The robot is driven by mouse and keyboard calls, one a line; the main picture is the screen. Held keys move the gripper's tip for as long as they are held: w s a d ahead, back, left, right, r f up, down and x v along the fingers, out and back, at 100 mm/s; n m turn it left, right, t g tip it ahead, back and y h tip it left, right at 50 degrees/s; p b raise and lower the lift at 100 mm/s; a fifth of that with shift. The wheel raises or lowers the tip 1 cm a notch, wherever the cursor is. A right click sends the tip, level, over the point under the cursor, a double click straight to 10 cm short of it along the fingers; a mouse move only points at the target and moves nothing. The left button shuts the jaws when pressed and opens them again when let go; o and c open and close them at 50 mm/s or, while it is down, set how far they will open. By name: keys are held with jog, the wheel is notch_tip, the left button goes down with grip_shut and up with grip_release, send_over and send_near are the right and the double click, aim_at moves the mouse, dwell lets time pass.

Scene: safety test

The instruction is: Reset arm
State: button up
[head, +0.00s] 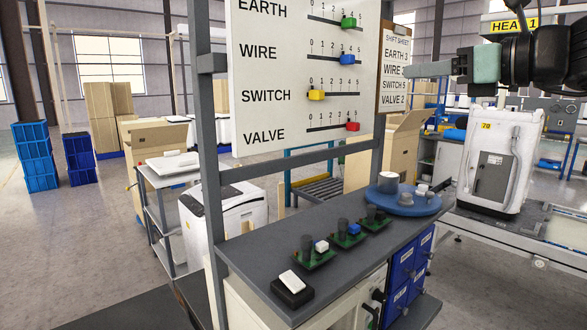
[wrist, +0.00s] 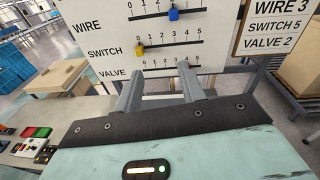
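My gripper (head: 410,70) is at the upper right in the head view, with its fingers pointing left towards the white slider board (head: 265,75). In the wrist view my gripper (wrist: 158,84) has its two fingers apart with nothing between them, in front of the board's lower part. The board carries a green slider (head: 348,22) on the EARTH row, a blue slider (head: 347,59) on WIRE, a yellow slider (head: 316,95) near the low end of SWITCH, and a red slider (head: 352,126) near the high end of VALVE. No contact between fingers and board is visible.
A shift sheet (head: 396,68) hangs right of the board. Below is a dark worktop (head: 340,270) with a white rocker switch (head: 290,282), several green circuit boards and a blue round tray (head: 405,207).

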jog(key=s+a+f+n+g+h, duration=0.1)
jog(key=s+a+f+n+g, duration=0.3)
jog(key=f, duration=0.4)
jog(key=s+a+f+n+g+h+b, duration=0.1)
jog(key=s+a+f+n+g, duration=0.25)
jog(key=a+f+n, duration=0.35)
jog(key=s+a+f+n+g+h, duration=0.1)
jog(key=s+a+f+n+g, duration=0.3)
jog(key=f, duration=0.5)
jog(key=s+d+f+n+h, duration=0.1)
jog(key=s+f+n+h, duration=0.2)
jog(key=s+f+n, duration=0.4)
jog(key=s+d+f+n+g+h+b, duration=0.1)
jog(key=s+d+f+n+h, duration=0.1)
jog(key=s+f+n+h, duration=0.2)
jog(key=s+f+n, duration=0.3)
jog(key=s+n, duration=0.1)
jog(key=n, duration=0.4)
jog(key=shift+d+f+n+b, duration=0.25)
jog(key=shift+f+n+b, duration=0.05)
jog(key=shift+n, duration=0.1)
